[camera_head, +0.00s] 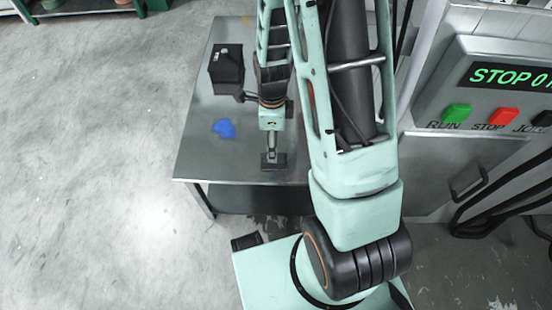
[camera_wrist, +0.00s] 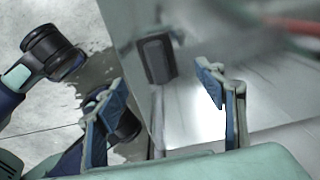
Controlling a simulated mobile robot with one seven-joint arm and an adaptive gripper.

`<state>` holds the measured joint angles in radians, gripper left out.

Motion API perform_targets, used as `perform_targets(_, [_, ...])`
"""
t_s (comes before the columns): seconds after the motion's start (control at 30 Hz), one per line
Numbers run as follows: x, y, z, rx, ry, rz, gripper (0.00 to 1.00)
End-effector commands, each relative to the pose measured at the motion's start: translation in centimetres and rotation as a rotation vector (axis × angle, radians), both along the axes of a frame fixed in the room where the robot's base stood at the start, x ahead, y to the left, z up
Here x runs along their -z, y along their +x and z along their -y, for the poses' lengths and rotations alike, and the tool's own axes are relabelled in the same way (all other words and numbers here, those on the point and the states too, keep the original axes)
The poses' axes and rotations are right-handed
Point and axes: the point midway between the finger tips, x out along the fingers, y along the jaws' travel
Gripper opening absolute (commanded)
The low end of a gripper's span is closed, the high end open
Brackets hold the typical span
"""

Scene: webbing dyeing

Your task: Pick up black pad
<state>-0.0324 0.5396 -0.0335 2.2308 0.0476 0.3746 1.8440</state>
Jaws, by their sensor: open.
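A black pad (camera_head: 273,162) lies on the grey metal table near its front edge, partly covered by my gripper in the head view. In the wrist view the black pad (camera_wrist: 157,60) is a dark, rounded block beyond my fingertips, near the table's edge. My gripper (camera_wrist: 160,88) is open, with its two fingers apart and nothing between them. In the head view my gripper (camera_head: 271,150) points down over the pad. I cannot tell the exact gap between fingertips and pad.
The metal table (camera_head: 195,150) also holds a black box (camera_head: 226,68) at the back left and a blue patch (camera_head: 224,129) left of my gripper. A control panel (camera_head: 505,95) with a green and a red button stands at the right. The floor at left is clear.

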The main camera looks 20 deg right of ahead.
Motion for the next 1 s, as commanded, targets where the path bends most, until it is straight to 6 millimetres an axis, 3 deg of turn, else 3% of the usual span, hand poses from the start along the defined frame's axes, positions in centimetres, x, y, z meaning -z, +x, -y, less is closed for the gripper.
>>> perform_targets(0.1, [1.9, 0.0, 0.1, 0.001, -0.001, -0.001, 0.64])
perform_targets(0.37, [3.6, -0.1, 0.0, 0.0, 0.0, 0.0, 0.64])
perform_targets(0.63, [7.5, -0.5, 0.0, 0.0, 0.0, 0.001, 0.64])
perform_targets(0.9, [7.7, -0.4, 0.0, 0.0, 0.0, 0.003, 0.64])
perform_targets(1.0, [7.7, -0.4, 0.0, 0.0, 0.0, 0.003, 0.53])
